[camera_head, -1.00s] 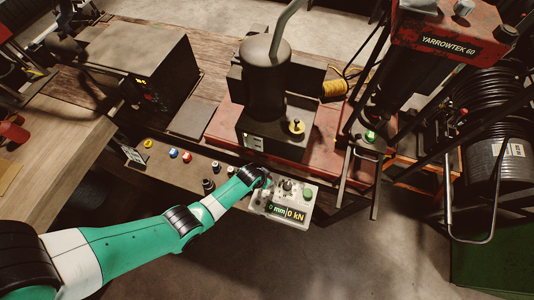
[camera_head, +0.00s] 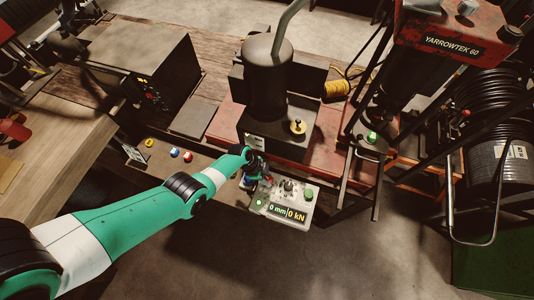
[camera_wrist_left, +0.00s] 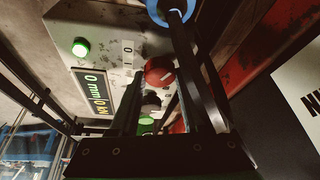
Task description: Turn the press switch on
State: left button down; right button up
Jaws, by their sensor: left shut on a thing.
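The grey control box (camera_head: 300,220) stands at the bench's front edge with its display lit, reading 0 mm and 0 kN. In the left wrist view its red switch knob (camera_wrist_left: 158,71) lies between the fingers of my left gripper (camera_wrist_left: 157,82), which is shut on it. The exact contact is partly hidden by the fingers. Switch markings show beside the knob. A green lamp (camera_wrist_left: 80,46) glows on the box. In the head view my left gripper (camera_head: 258,176) is over the box's upper left corner. My right gripper is not in view.
A green button (camera_head: 308,195) and a dark knob (camera_head: 288,185) sit on the box. The black cylinder machine (camera_head: 266,85) stands behind it. Yellow, blue and red caps (camera_head: 174,153) lie left on the bench. A blue ring (camera_wrist_left: 168,10) shows close to the fingers.

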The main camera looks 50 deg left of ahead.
pick_arm(q)
jog(key=m, duration=0.1)
jog(key=m+g+b, duration=0.1)
jog(key=shift+a+f+m, duration=0.1)
jog(key=shift+f+m, duration=0.1)
jog(key=shift+m, duration=0.1)
jog(key=shift+m+h, duration=0.3)
jog(key=shift+r, duration=0.1)
jog(key=shift+c, duration=1.9)
grip_release()
jog(key=shift+r, duration=0.1)
